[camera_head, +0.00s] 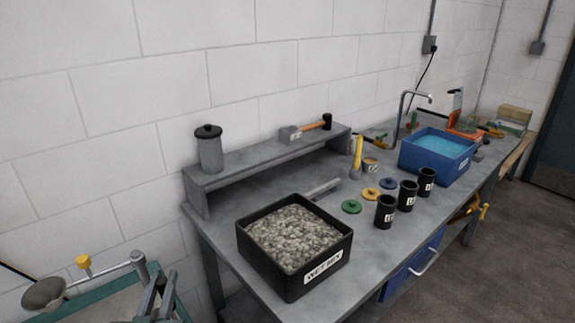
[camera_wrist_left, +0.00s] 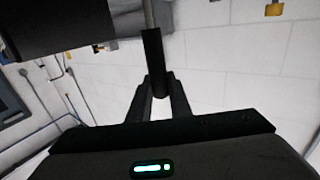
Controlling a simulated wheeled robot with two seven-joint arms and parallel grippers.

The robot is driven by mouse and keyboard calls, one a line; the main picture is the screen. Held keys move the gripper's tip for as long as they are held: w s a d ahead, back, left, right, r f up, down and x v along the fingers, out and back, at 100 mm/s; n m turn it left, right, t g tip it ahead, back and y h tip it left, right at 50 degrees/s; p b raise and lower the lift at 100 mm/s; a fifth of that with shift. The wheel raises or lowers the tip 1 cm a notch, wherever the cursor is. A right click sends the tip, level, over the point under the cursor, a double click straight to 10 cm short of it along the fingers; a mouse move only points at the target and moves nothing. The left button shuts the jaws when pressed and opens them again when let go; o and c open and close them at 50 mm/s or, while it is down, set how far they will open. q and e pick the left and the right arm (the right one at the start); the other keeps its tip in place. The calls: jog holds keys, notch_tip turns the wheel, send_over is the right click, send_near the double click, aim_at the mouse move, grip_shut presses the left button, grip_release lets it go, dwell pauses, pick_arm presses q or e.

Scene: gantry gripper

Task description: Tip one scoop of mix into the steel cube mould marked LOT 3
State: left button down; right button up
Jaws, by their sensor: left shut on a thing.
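A black bin (camera_head: 243,237) full of grey, lumpy mix (camera_head: 292,236) stands at the bench's near end; its label seems to read WET MIX. Three dark cylindrical containers with white labels stand to its right: one nearest (camera_head: 385,211), one in the middle (camera_head: 408,195), one farthest (camera_head: 427,182). Their labels are too small to read surely, and I can make out no steel cube mould. My left gripper (camera_head: 157,290), low at the left, is shut on a black handle (camera_wrist_left: 155,60). A round grey scoop bowl (camera_head: 44,292) shows farther left; its contents are unclear. My right gripper is not in view.
A grey shelf (camera_head: 255,158) carries a lidded canister (camera_head: 209,150) and a hammer (camera_head: 308,129). Coloured discs (camera_head: 351,207) lie near the cylinders. A blue basin (camera_head: 437,157) stands beyond them. A teal-edged surface (camera_head: 110,290) lies lower left with a yellow-topped item (camera_head: 83,263).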

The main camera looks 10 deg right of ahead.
pick_arm(q)
jog(key=shift+w+a+f+b, duration=0.2)
jog(key=shift+w+b, duration=0.1)
jog(key=shift+w, duration=0.3)
